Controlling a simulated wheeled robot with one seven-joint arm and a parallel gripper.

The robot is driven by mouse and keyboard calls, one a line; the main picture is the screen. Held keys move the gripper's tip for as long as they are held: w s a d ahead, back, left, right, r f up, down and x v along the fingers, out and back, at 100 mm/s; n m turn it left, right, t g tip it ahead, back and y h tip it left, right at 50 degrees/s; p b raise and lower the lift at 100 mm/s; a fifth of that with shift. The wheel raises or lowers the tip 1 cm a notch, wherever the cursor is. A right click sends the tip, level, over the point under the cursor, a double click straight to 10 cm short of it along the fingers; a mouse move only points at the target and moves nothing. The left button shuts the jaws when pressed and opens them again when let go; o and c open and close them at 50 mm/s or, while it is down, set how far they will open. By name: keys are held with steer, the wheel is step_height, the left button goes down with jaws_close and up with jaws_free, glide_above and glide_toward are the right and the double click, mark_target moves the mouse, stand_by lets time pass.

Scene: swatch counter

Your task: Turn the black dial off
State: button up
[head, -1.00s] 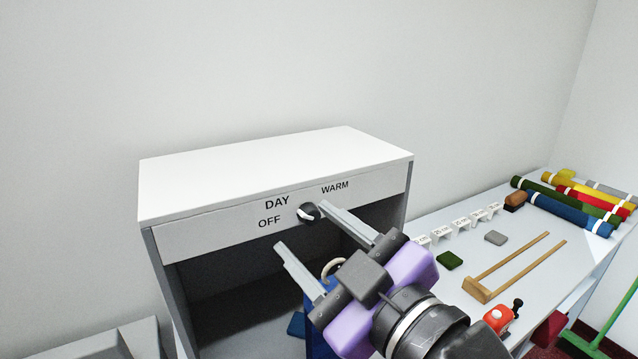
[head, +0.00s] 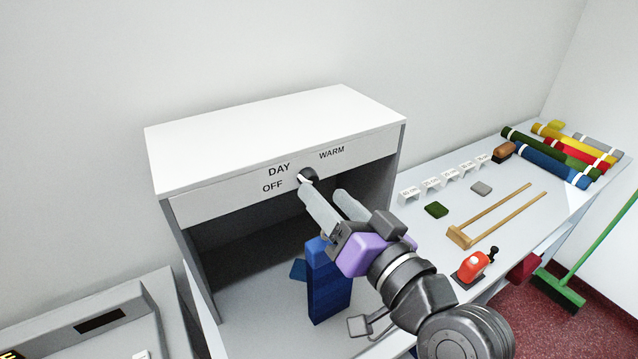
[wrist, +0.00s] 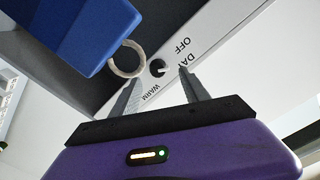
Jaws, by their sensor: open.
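The black dial (head: 309,174) with a white mark sits on the front panel of the white light booth (head: 200,209), below and between the words DAY and WARM, with OFF to its left. The fingers partly cover it in the head view. In the wrist view the dial (wrist: 157,67) shows in the gap between the fingertips, its white mark on the side toward DAY; the exact setting is hard to tell. My gripper (head: 322,190) is open and empty, its fingertips close to the dial. I cannot tell whether they touch it.
A blue block-like thing (head: 328,290) stands below my gripper at the booth opening; a pale ring (wrist: 127,58) shows beside it in the wrist view.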

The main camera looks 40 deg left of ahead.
mark_target(312, 183)
steer(key=shift+x, duration=1.7)
jaws_close()
steer(key=shift+f, duration=0.1)
steer(key=n+b, duration=0.6)
steer(key=b, duration=0.1)
steer(key=shift+s+f, duration=0.1)
